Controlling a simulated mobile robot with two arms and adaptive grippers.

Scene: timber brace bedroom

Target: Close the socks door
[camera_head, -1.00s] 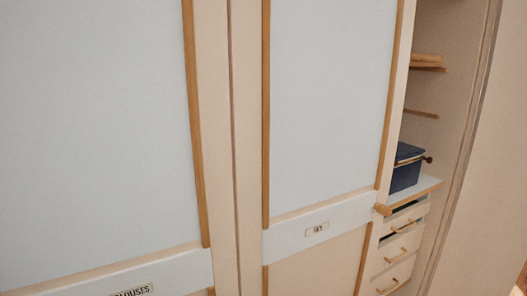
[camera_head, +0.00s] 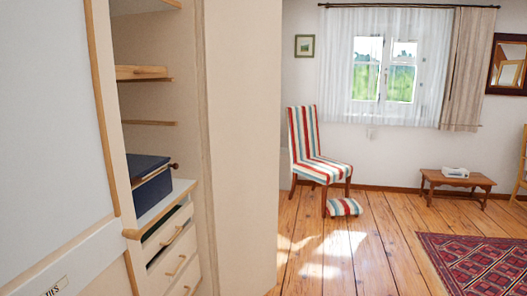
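No label reading socks shows. A pale blue door panel with wooden trim (camera_head: 50,130) fills the left of the view; its label (camera_head: 57,287) is cut off at the bottom and hard to read, perhaps ending in "IES". A wooden handle (camera_head: 133,233) sticks out at its right edge. Right of this panel, the wardrobe stands open, showing shelves (camera_head: 146,73) and drawers (camera_head: 175,262). Neither of my grippers is in view.
A dark blue box (camera_head: 150,185) sits on the counter above the drawers. The wardrobe's side wall (camera_head: 240,140) ends at mid-view. Beyond are a striped chair (camera_head: 308,150), a low table (camera_head: 457,183), a red rug (camera_head: 475,262) and clear wooden floor (camera_head: 370,255).

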